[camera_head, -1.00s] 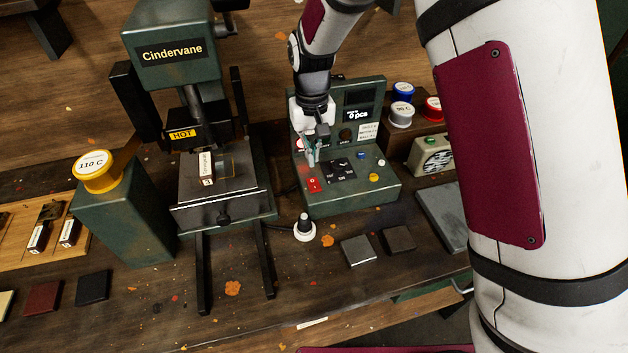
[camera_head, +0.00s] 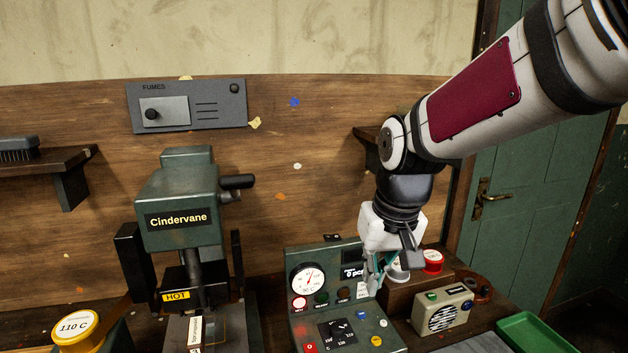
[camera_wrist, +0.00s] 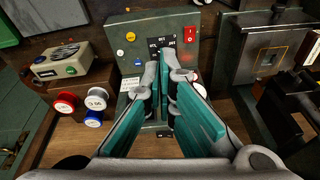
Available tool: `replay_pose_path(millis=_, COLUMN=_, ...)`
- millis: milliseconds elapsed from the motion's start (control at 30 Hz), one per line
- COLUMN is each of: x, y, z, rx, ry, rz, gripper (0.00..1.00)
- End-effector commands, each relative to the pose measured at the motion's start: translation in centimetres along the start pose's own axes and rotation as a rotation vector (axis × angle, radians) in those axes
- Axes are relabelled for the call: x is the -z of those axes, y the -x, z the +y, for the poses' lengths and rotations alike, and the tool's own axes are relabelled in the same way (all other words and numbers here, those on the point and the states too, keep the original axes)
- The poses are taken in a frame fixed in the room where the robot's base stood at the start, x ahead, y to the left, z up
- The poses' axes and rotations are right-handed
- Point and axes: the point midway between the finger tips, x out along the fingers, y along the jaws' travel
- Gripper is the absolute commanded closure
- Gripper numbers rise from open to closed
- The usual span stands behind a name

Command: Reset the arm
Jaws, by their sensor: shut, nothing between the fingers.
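My gripper (camera_head: 374,283) is shut and empty, its teal fingers together, pointing down. In the head view it hangs in front of the right part of the green control panel (camera_head: 300,331), which has a round gauge, a display, a dial and several buttons. My gripper also fills the middle of the wrist view (camera_wrist: 165,62), in front of the same panel (camera_wrist: 131,22). I cannot tell its exact distance from the panel. It partly hides the panel's display and right side.
The Cindervane press (camera_head: 178,195), marked HOT, stands left of the panel. A green tray (camera_head: 535,335) lies at the right.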

Motion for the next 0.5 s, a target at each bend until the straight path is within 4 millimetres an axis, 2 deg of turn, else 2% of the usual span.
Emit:
replay_pose_path(millis=33, x=-0.9, y=1.4, z=0.6, rx=-0.001, ry=-0.011, rz=0.024, gripper=1.00)
replay_pose_path(millis=200, x=-4.4, y=4.9, z=2.4, rx=-0.011, ry=-0.040, rz=0.084, gripper=1.00)
replay_pose_path(millis=500, x=-11.3, y=8.9, z=4.6, rx=-0.048, ry=-0.088, rz=0.192, gripper=1.00)
